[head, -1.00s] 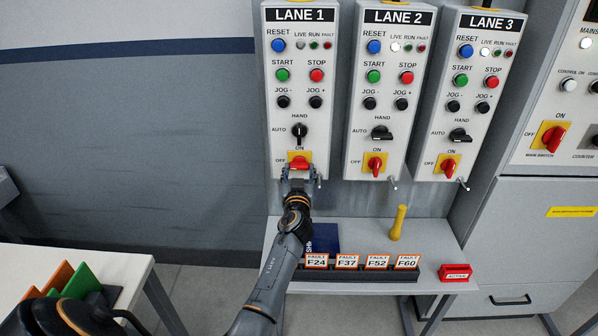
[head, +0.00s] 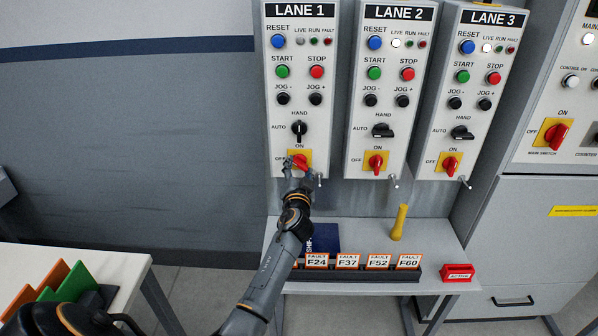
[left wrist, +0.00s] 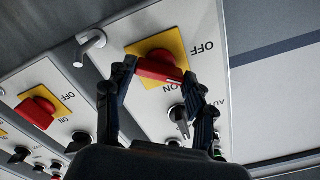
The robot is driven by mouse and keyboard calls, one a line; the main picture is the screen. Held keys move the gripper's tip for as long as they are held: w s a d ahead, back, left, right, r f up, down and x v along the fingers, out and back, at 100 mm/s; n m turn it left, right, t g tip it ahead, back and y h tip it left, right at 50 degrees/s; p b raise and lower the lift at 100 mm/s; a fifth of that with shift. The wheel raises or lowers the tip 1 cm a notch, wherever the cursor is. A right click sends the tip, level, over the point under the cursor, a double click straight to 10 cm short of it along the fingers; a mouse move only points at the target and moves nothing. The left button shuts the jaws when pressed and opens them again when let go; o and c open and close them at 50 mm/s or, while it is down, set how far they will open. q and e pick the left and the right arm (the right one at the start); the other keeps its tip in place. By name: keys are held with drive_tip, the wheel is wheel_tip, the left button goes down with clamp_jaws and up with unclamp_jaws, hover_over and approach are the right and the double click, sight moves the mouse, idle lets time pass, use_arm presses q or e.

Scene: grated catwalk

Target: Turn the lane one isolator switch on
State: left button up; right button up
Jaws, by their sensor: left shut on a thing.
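The lane one isolator switch (head: 301,161) is a red rotary handle on a yellow plate, low on the LANE 1 panel (head: 273,112). ON is marked above it and OFF to its left. My left gripper (head: 299,169) is at the switch, shut on the red handle. In the left wrist view the red handle (left wrist: 158,71) lies between the two dark fingers (left wrist: 158,76), slightly slanted against its yellow plate (left wrist: 164,42). The fingers hide part of the handle and plate. The lane one LIVE lamp (head: 300,41) looks unlit. My right gripper is not in view.
The LANE 2 (head: 359,112) and LANE 3 (head: 438,112) panels stand to the right with similar red switches and white LIVE lamps. Below, a shelf (head: 350,232) holds a yellow-handled thing (head: 399,222), a blue book (head: 325,238) and a row of fault tags (head: 347,262).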

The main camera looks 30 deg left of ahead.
use_arm(q)
drive_tip(key=m, duration=0.5)
drive_tip(key=shift+r+m, duration=0.1)
drive_tip(key=shift+m, duration=0.3)
drive_tip(key=shift+m+p, duration=0.5)
drive_tip(key=shift+m, duration=1.8)
drive_tip(key=o, duration=1)
drive_tip(key=shift+o, duration=0.8)
drive_tip(key=shift+w, duration=0.1)
drive_tip(key=v, duration=1.2)
drive_tip(key=shift+a+f, duration=0.15)
drive_tip(key=shift+f, duration=0.05)
